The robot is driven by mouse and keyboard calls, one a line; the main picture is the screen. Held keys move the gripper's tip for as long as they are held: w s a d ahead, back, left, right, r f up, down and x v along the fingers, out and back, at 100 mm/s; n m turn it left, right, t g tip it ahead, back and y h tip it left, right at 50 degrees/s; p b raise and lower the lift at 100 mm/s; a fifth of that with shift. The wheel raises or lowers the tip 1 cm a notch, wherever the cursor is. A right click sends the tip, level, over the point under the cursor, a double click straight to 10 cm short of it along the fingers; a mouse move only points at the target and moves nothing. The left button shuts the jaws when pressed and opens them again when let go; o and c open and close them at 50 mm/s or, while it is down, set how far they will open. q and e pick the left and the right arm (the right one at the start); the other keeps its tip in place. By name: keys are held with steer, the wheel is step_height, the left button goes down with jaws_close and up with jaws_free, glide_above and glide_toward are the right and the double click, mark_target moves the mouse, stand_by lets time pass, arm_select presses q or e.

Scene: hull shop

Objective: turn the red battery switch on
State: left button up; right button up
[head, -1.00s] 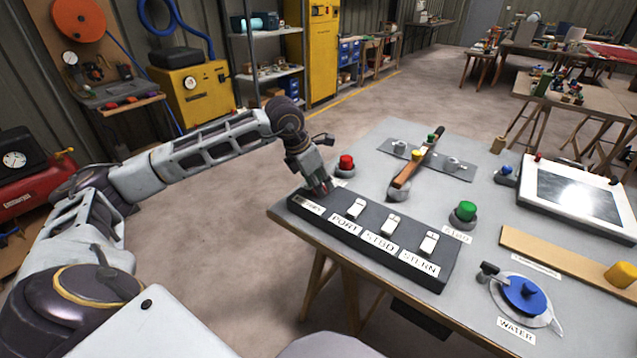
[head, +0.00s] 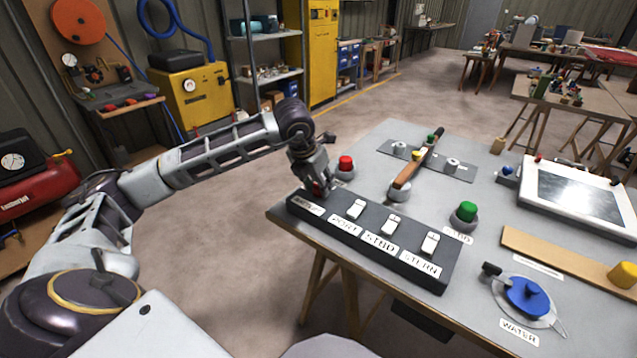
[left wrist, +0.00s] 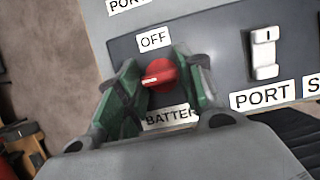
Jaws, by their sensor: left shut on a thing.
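The red battery switch (left wrist: 160,76) is a round knob on the dark switch panel (head: 375,247). In the left wrist view it sits between an OFF label (left wrist: 153,40) and a partly covered BATTERY label (left wrist: 170,117). The white mark on the knob points left in that view, toward neither label. My left gripper (head: 318,190) is at the panel's left end, with its green-padded fingers (left wrist: 160,85) shut on either side of the knob. In the head view the gripper mostly hides the knob. My right gripper is not in view.
White rocker switches (head: 391,225) labelled PORT, STBD and STERN line the same panel. Behind it stand a red button (head: 345,163) close to my left gripper, a green button (head: 467,210) and a wooden-handled lever (head: 410,170). A blue WATER valve (head: 526,295) is at the right.

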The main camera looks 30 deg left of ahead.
arm_select(q)
steer(key=o, duration=1)
steer(key=shift+r, duration=0.15)
steer(key=v, duration=1.1)
steer(key=shift+s+r, duration=0.15)
steer(key=shift+r, duration=0.2)
